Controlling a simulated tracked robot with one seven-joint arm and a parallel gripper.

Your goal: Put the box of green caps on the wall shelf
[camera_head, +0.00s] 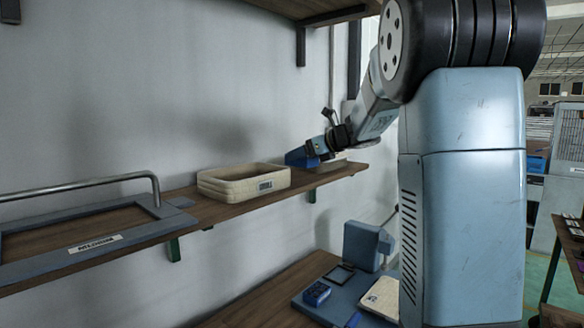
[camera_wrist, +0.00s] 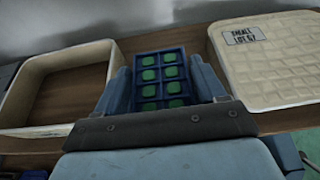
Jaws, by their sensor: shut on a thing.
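The box of green caps (camera_wrist: 161,77) is a dark blue divided box with green caps in its compartments. In the wrist view it sits between the two fingers of my gripper (camera_wrist: 162,84), which is shut on it. In the head view the blue box (camera_head: 299,158) is at the wall shelf (camera_head: 232,208), right of a cream tray, with my gripper (camera_head: 314,150) at it. The wooden shelf board (camera_wrist: 193,66) shows below and around it in the wrist view. I cannot tell whether the box touches the board.
An open cream tray (camera_head: 243,187) stands left of the box; its rim shows in the wrist view (camera_wrist: 112,44). A cream piece labelled "SMALL LOT" (camera_wrist: 275,60) lies close on the right. A grey frame (camera_head: 95,247) with a metal rail is farther left. A workbench (camera_head: 262,299) is below.

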